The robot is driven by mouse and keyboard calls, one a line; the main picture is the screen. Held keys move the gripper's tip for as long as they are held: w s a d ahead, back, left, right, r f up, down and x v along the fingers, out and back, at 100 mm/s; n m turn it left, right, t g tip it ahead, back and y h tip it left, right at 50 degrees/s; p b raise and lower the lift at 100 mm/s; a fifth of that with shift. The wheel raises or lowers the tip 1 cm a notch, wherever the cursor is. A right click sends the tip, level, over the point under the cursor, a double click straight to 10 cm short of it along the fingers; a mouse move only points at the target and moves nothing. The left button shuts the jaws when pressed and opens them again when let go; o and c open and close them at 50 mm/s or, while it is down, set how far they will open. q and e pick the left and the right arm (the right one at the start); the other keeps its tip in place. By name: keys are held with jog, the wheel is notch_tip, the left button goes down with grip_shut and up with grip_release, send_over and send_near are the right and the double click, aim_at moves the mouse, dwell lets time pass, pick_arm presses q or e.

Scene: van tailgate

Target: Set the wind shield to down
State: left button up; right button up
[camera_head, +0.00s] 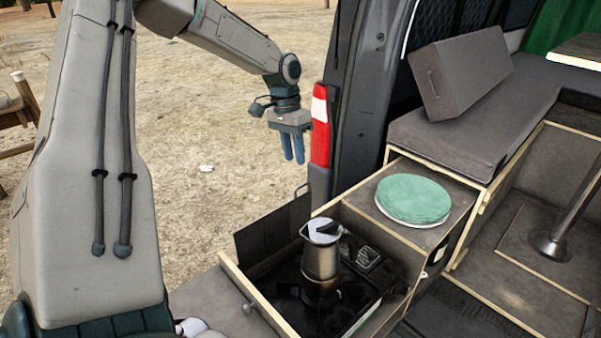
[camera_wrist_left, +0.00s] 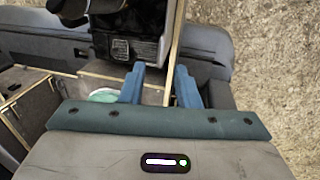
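The wind shield (camera_head: 273,232) is a dark flat panel standing upright along the far left side of the stove (camera_head: 335,300). The stove sits in a wood-edged pull-out box at the van's rear, and a metal moka pot (camera_head: 321,260) stands on it. My left gripper (camera_head: 293,150) hangs fingers-down above and behind the shield, apart from it. Its blue fingers are spread with nothing between them, as the left wrist view (camera_wrist_left: 161,85) shows. In that view I cannot clearly tell the shield from the other dark parts. My right gripper is not in view.
Green plates (camera_head: 413,200) lie on the counter right of the stove. The red and white tail light (camera_head: 320,125) and van pillar stand close right of my left gripper. A grey cushion (camera_head: 460,70) rests on the bench. Open sandy ground lies left of the gripper.

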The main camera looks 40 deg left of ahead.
pick_arm(q)
notch_tip(320, 180, down, 7)
jog(key=d+p, duration=0.1)
jog(key=p, duration=0.1)
jog(key=shift+d, duration=0.15)
jog(key=shift+f, duration=0.15)
jog(key=shift+w, duration=0.1)
grip_shut()
